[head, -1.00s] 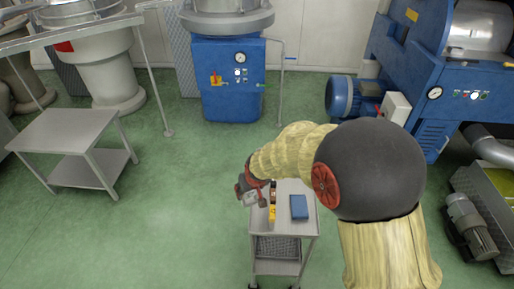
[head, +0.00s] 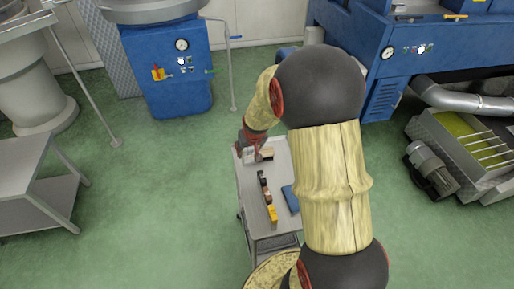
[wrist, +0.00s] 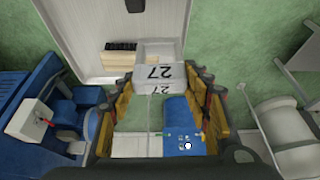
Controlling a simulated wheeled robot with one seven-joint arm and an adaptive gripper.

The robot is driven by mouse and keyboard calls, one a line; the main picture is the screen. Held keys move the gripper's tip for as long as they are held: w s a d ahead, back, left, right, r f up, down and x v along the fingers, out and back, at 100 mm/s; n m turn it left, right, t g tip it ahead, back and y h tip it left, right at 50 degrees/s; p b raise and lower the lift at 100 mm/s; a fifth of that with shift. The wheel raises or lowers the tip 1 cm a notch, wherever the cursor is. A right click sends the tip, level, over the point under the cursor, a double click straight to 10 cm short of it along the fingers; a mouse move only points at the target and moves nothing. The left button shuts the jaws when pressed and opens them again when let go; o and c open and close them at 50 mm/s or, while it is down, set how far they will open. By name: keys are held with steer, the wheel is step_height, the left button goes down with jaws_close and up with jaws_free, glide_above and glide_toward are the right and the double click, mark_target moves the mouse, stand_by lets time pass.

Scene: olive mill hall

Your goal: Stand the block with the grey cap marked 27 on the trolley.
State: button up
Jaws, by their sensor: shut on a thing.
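The block with the grey cap marked 27 (wrist: 153,73) is between my gripper's fingers (wrist: 160,88) in the wrist view. My gripper is shut on it. In the head view my gripper (head: 252,152) is at the far left end of the trolley (head: 250,186), and the block is hard to make out there. The trolley's pale top (wrist: 92,38) also shows in the wrist view. I cannot tell whether the block touches the trolley or hangs above it.
On the trolley, a row of small dark and yellow items (head: 272,214) stands near the middle, with a blue box (head: 290,199) to its right. A wooden piece with a dark strip (wrist: 119,59) lies near the block. A grey table (head: 18,165) stands left; green floor between is clear.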

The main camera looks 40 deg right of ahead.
steer(key=shift+m, duration=0.3)
steer(key=shift+s+d+f+b, duration=0.2)
steer(key=shift+d+f+b, duration=0.35)
steer(key=shift+f+b, duration=0.55)
steer(key=shift+s+d+f+b, duration=0.15)
steer(key=shift+d+f+b, duration=0.45)
steer(key=shift+f, duration=0.95)
steer(key=shift+s+d+f+b, duration=0.2)
steer(key=shift+d+f+b, duration=0.25)
steer(key=shift+f+b, duration=0.7)
steer(key=shift+f+b, duration=0.3)
steer(key=shift+f, duration=0.45)
steer(key=o, duration=1.4)
steer(key=shift+s, duration=0.1)
steer(key=v, duration=1.2)
steer(key=shift+a, duration=0.2)
